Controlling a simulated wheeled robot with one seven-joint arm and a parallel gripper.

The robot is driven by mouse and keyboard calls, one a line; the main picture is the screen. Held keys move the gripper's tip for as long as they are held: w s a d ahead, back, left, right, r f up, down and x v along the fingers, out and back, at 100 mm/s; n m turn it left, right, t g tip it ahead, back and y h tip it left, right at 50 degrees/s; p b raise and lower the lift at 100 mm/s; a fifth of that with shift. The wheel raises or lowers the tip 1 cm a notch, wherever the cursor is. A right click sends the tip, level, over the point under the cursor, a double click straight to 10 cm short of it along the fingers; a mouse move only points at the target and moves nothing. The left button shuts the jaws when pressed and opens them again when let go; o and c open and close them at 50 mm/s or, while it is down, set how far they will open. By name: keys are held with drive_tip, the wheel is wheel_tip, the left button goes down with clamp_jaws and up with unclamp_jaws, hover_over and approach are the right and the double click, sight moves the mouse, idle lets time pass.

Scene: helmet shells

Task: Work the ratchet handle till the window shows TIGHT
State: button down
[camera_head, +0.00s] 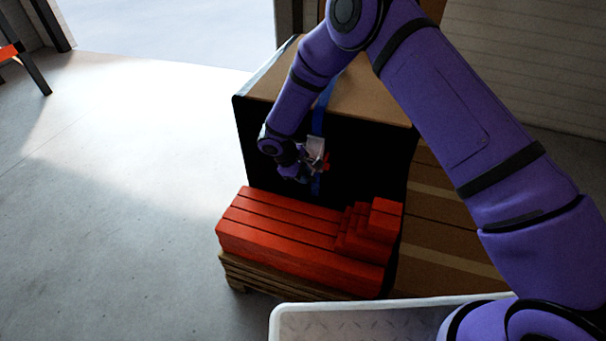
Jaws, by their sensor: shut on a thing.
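A blue strap (317,122) runs down the dark front of a large box. A small ratchet with a pale metal body (316,147) sits on the strap, with a red part (326,162) at its right. My gripper (309,171) is at the ratchet, coming in from the left, and is shut on its handle. The wrist and fingers cover much of the handle, so its angle is unclear. The window cannot be made out, and no wording is readable at this size.
The large box with a tan top (375,95) stands behind red stepped blocks (290,235) on a wooden pallet (265,280). Brown cartons (440,240) stand to the right. A white tray-like surface (290,318) is at the front.

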drive_tip(key=shift+w+f+t+h, duration=0.25)
drive_tip(key=shift+f+t+h, duration=0.15)
drive_tip(key=shift+f+t, duration=0.55)
drive_tip(key=w+d+f+m+t+h, duration=0.3)
drive_tip(key=w+f+t+h, duration=0.2)
drive_tip(key=w+f+t, duration=0.2)
drive_tip(key=shift+w+d+f+t, duration=0.15)
drive_tip(key=shift+w+f+t, duration=0.2)
drive_tip(key=shift+w+t, duration=0.45)
drive_tip(key=c, duration=1.3)
unclamp_jaws()
drive_tip(key=v, duration=1)
drive_tip(key=shift+s+a, duration=0.2)
drive_tip(key=shift+s, duration=0.15)
